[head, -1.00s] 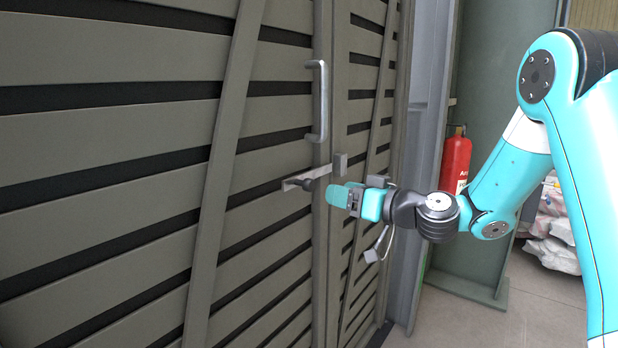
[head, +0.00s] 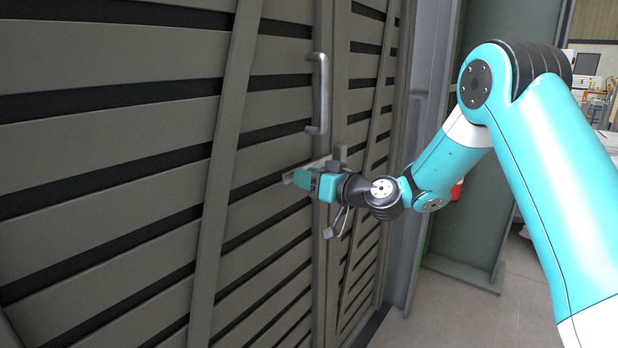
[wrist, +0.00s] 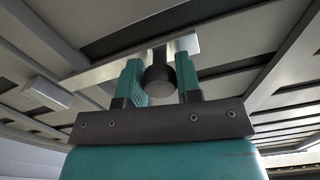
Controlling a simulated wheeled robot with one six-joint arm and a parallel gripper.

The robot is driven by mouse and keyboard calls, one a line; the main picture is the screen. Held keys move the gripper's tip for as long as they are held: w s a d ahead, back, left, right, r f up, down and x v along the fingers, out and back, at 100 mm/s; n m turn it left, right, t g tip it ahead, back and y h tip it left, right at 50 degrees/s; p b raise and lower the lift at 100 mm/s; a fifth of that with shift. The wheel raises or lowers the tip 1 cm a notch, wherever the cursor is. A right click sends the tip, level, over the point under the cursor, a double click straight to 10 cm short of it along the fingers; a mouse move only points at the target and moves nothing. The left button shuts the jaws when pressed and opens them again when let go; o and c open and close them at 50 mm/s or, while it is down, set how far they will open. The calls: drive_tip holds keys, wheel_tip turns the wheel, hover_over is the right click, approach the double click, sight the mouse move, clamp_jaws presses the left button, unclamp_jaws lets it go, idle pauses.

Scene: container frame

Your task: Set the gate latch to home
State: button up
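The gate latch is a flat metal bar (head: 318,163) on the slatted gate, rising slightly to the right across the gap between the leaves. It also shows in the wrist view (wrist: 105,68). Its dark round knob (wrist: 160,80) stands out from the bar's end in the wrist view; in the head view my gripper hides it. My gripper (head: 300,178) is at the bar's left end. In the wrist view its two teal fingers (wrist: 159,66) are apart, one on each side of the knob. I cannot tell whether either finger touches it.
A vertical pull handle (head: 319,95) is above the latch. A small block (head: 341,154) sits on the right leaf at the bar's right end. The gate (head: 110,150) fills the left side. Bare floor (head: 450,318) shows at lower right.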

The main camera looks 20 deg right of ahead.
clamp_jaws()
drive_tip(key=w+d, duration=0.1)
drive_tip(key=w+d+b, duration=0.1)
drive_tip(key=shift+d+b, duration=0.3)
drive_tip(key=shift+d, duration=0.1)
drive_tip(key=o, duration=0.6)
unclamp_jaws()
drive_tip(key=shift+o, duration=0.2)
drive_tip(key=shift+s, duration=0.1)
